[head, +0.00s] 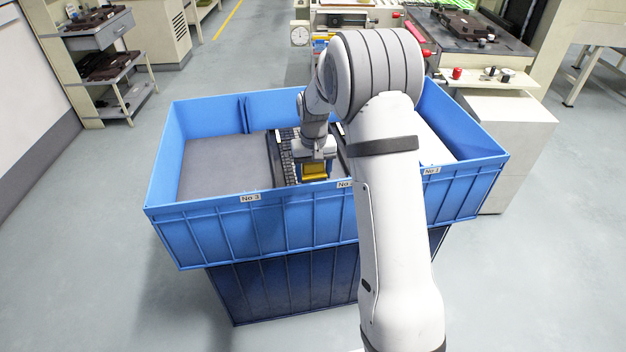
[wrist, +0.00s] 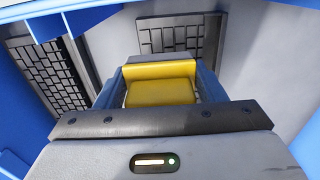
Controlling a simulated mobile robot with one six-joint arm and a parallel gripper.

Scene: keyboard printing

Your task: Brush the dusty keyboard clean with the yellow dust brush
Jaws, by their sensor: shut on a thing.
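My gripper (head: 315,166) reaches down into the middle of the blue crate in the head view. It is shut on the yellow dust brush (head: 315,173). In the wrist view the yellow brush (wrist: 160,92) sits between the two fingers; its bristles are hidden. A dark keyboard (head: 285,158) lies in the crate just left of the gripper. The wrist view shows dark keys at the left (wrist: 48,72) and another keyed piece at the top (wrist: 180,36), beyond the brush. I cannot tell whether the brush touches any keys, and dust is not clearly visible.
The blue crate (head: 265,225) has high walls close around my gripper, with labels on its front. Its left compartment holds a flat grey surface (head: 225,165). My arm hides part of the crate's right side. A machine bench (head: 465,40) stands behind; open floor lies left.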

